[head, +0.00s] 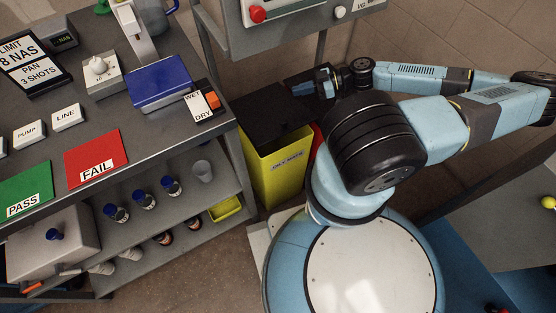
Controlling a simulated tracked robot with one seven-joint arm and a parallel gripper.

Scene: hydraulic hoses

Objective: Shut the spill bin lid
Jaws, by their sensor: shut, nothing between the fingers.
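My gripper (303,84) is at the far end of my arm, close to the lid's right rear edge. It is shut and empty. I cannot tell whether it touches the lid, as the fingertips are small and dark against it.
A grey panel (290,22) on posts stands above and behind the bin. My arm covers the area right of the bin.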

